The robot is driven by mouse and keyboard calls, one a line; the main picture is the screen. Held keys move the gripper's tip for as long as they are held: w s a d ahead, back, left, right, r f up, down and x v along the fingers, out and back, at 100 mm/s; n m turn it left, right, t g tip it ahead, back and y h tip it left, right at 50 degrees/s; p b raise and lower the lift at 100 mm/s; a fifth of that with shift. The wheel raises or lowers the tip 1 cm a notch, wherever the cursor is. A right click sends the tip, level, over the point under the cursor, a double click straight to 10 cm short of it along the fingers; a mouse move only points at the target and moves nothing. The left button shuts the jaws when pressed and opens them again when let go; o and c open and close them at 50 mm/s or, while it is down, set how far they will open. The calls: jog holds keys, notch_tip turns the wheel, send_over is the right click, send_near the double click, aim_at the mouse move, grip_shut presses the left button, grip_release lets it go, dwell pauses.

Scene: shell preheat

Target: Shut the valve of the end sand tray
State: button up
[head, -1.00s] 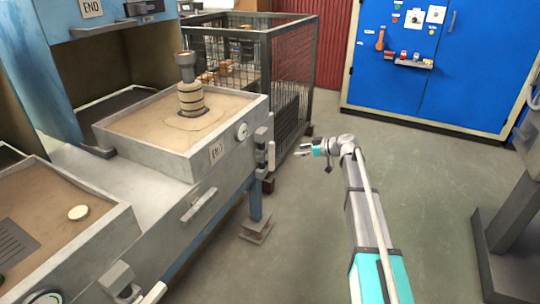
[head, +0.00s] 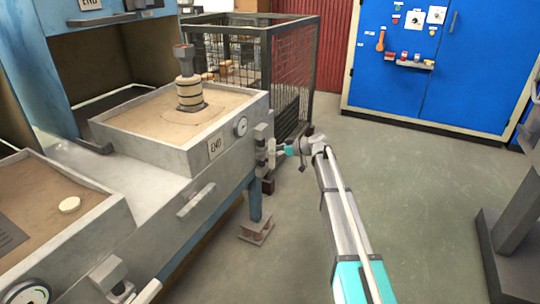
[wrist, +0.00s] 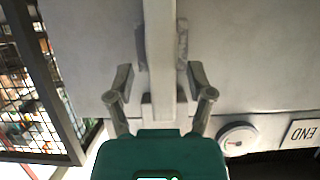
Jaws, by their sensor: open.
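The end sand tray (head: 175,153) is a grey box of sand with an END label (head: 215,147) and a round gauge (head: 240,127) on its front. Its valve (head: 262,133) is on the right of that front, with a pale upright lever (head: 271,152). My gripper (head: 279,152) is right at the lever. In the wrist view, where the label is upside down, the lever (wrist: 160,50) runs between my two open fingers (wrist: 160,78), with a gap on each side.
A stacked ringed piece (head: 189,92) stands in the sand. A wire-mesh cage (head: 292,75) stands close behind my gripper. A second sand tray (head: 85,225) is at the lower left.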

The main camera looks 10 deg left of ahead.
jog(key=shift+x, duration=0.95)
grip_shut()
jog(key=shift+w+a, duration=0.1)
jog(key=shift+a, duration=0.2)
jog(key=shift+d, duration=0.15)
